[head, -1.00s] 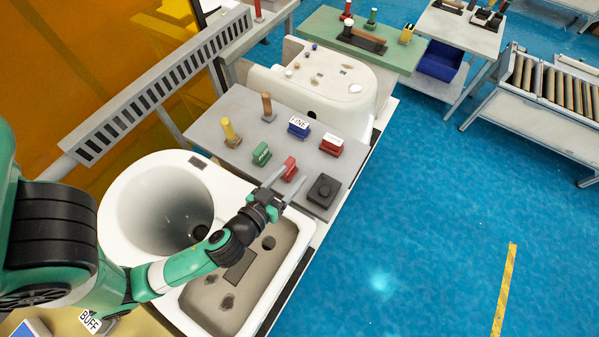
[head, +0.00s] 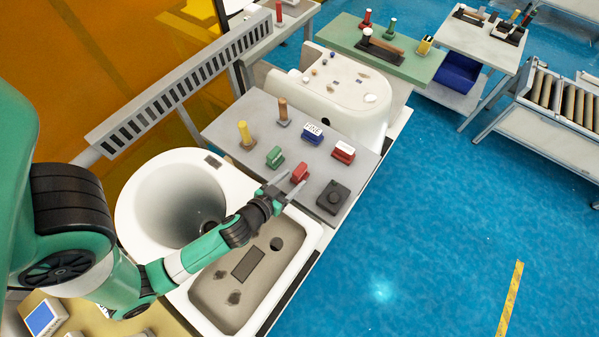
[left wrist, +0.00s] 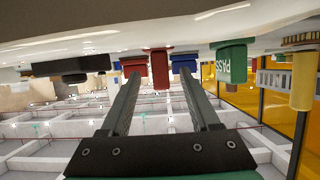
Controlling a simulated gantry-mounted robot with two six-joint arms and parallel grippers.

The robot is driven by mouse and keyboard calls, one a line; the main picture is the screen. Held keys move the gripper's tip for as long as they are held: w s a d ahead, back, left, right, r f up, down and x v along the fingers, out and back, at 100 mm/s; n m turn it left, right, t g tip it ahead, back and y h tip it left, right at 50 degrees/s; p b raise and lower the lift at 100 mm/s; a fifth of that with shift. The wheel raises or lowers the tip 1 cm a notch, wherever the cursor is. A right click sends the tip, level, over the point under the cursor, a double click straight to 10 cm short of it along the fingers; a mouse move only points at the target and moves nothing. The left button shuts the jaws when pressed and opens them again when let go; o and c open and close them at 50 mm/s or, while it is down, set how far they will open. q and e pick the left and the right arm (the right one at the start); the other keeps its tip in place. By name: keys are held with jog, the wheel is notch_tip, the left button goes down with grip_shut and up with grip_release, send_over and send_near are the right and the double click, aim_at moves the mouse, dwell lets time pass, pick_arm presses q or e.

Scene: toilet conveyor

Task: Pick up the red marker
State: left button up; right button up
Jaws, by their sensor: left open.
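A small red marker block (head: 299,172) stands on the grey board, between a green block and a black square block. My left gripper (head: 292,179) is open, with its fingertips close to this red block, one toward either side. In the left wrist view, which is upside down, the red block (left wrist: 160,70) appears centred between the two spread fingers (left wrist: 159,80). I cannot tell whether the fingers touch it. A second red block with a white label (head: 343,152) stands farther back on the board. My right gripper is not in view.
The grey board (head: 235,118) also holds a green block (head: 275,157), a blue block (head: 312,133), a yellow peg (head: 245,133), a brown peg (head: 283,110) and a black block (head: 333,196). A white toilet (head: 150,170) lies below my arm. Blue floor is open at right.

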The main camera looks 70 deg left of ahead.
aim_at(300, 172)
pick_arm(q)
jog(key=x, duration=0.5)
jog(key=shift+r, duration=0.25)
grip_shut()
